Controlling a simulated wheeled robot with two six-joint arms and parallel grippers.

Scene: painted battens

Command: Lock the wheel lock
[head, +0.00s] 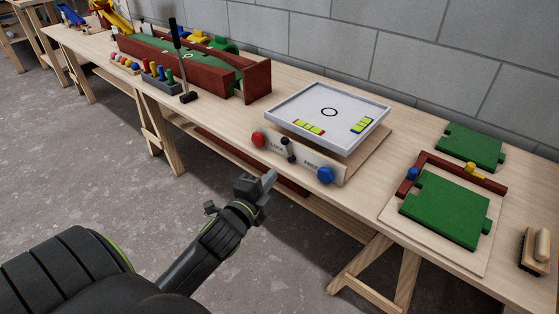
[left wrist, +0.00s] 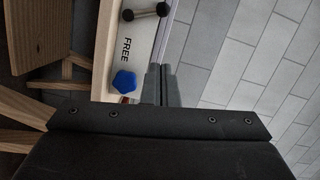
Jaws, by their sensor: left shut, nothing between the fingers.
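A pale panel (head: 306,163) on the bench's front edge carries a black lever (head: 289,150) between the words LOCK, on the left, and FREE, on the right. The lever stands roughly upright in the head view; which word it is set to I cannot tell. It also shows at the top of the left wrist view (left wrist: 145,12). A red knob (head: 258,139) is at the panel's left end and a blue lobed knob (head: 325,175) at its right end. My left gripper (head: 271,178) is shut and empty, in front of and below the panel, apart from the lever. My right gripper is out of view.
A white tray (head: 300,95) with yellow-green pieces stands behind the panel. The space in front of the bench is clear.

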